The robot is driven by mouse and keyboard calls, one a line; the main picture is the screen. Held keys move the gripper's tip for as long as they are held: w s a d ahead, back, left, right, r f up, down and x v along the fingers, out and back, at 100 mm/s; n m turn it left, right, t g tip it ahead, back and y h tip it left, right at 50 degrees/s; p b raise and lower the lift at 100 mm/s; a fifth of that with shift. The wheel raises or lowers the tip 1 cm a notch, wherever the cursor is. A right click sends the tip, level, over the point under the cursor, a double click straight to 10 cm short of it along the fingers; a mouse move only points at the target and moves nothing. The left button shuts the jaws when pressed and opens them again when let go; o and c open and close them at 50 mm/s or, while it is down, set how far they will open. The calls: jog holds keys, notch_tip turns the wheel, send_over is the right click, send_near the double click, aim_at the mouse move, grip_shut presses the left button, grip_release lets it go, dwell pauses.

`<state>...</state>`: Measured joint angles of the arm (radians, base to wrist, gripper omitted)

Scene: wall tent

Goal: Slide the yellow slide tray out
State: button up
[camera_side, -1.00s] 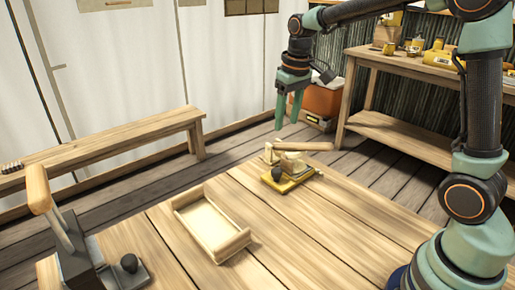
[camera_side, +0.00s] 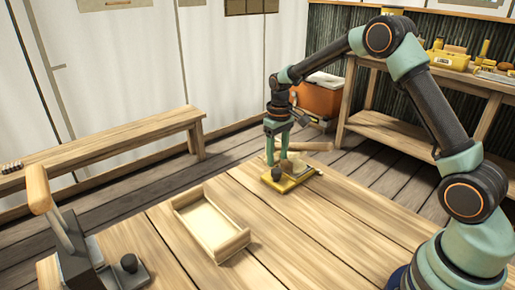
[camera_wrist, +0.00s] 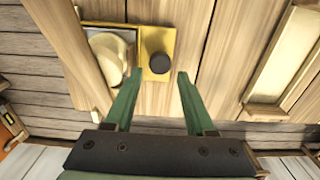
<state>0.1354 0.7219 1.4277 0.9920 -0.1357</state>
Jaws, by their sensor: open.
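The yellow slide tray (camera_side: 298,181) lies flat at the far edge of the wooden table, with a dark round knob (camera_side: 277,174) at its left end and a pale rounded piece on it. In the wrist view the yellow slide tray (camera_wrist: 164,40) is at the top, with the dark knob (camera_wrist: 159,63) at its near end. My gripper (camera_side: 276,148) is just above the tray, pointing down. In the wrist view my gripper (camera_wrist: 158,76) is open, its fingers apart on either side below the knob, with nothing between them.
An open wooden tray (camera_side: 233,244) sits on the table left of the yellow tray. A dark metal tool with a wooden handle (camera_side: 38,188) stands at the front left. A wooden handle (camera_side: 308,146) is behind the yellow tray. The right table area is clear.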

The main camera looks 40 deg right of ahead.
aim_at(276, 170)
jog(key=shift+f, duration=2.2)
grip_shut()
jog(key=shift+r, duration=0.1)
